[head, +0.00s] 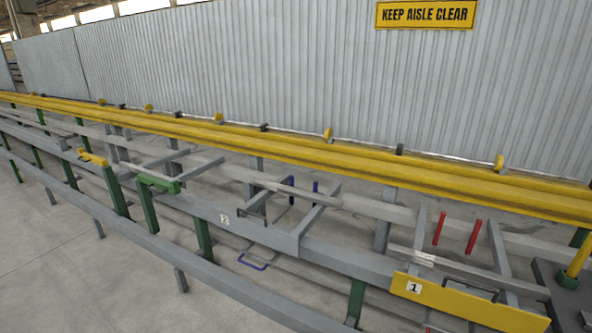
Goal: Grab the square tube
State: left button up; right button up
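No gripper of mine shows in the head view. I cannot tell for certain which bar is the square tube. A long, thin, pale bar (455,160) runs behind the yellow rails along the back, past several yellow stops. A grey bar (312,193) lies across the support arms behind the plate marked 2. Another grey bar (490,280) with a white band lies across the arms behind the yellow plate marked 1 (450,298). Their cross-sections are too small to make out.
Long yellow rails (300,155) run the full length of the table. Red posts (473,237) and blue posts (291,189) stand among the support arms. A corrugated wall (250,65) closes the back.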

aim_at(539, 292)
jog(key=u, duration=0.55)
jog(key=i, duration=2)
jog(key=z, duration=2.65)
